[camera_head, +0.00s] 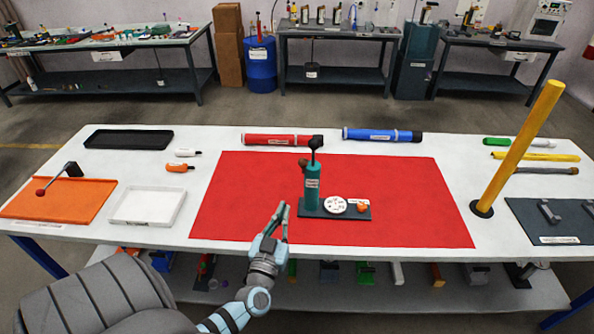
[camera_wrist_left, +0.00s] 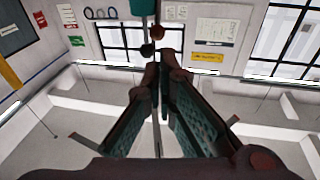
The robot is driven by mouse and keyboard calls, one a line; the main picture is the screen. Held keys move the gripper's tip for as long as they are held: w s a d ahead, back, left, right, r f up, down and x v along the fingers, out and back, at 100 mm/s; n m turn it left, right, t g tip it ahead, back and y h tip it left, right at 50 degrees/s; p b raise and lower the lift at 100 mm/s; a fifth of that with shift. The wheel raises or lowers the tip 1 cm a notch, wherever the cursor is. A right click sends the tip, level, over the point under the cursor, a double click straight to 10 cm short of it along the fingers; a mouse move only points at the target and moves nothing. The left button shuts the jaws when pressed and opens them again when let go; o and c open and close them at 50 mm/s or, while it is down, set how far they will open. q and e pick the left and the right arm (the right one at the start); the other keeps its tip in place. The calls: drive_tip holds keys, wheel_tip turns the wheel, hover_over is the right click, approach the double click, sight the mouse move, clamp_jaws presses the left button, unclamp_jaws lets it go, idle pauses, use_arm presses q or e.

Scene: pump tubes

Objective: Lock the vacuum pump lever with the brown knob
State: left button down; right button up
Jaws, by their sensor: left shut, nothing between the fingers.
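The teal vacuum pump (camera_head: 312,188) stands upright on a dark base plate (camera_head: 310,211) on the red mat (camera_head: 420,205). Its brown knob (camera_head: 303,162) sticks out to the left near the top, and its black top handle (camera_head: 315,143) is above that. In the left wrist view, the brown knob (camera_wrist_left: 157,32) and a black end (camera_wrist_left: 147,50) show just beyond the fingertips, with a bit of the teal body (camera_wrist_left: 144,7). My left gripper (camera_head: 281,208) is shut and empty, left of the pump and lower than the knob, apart from it. My right gripper is not in view.
A white gauge-like disc (camera_head: 336,205) and an orange part (camera_head: 362,208) sit on the base plate. A yellow pole (camera_head: 520,145) rises at right. Red (camera_head: 277,140) and blue (camera_head: 380,135) tubes lie behind the mat. The mat is otherwise clear.

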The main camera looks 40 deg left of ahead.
sight(300, 166)
use_arm(q)
drive_tip(key=b+x, duration=0.2)
drive_tip(key=x, duration=1)
drive_tip(key=shift+w+a+f, duration=0.15)
drive_tip(key=shift+w+a, duration=0.05)
drive_tip(key=shift+w, duration=0.1)
drive_tip(key=shift+w+a, duration=0.25)
drive_tip(key=shift+w, duration=0.3)
drive_tip(key=shift+r, duration=0.2)
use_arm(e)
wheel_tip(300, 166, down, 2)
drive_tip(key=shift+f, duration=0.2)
use_arm(q)
drive_tip(key=shift+d, duration=0.1)
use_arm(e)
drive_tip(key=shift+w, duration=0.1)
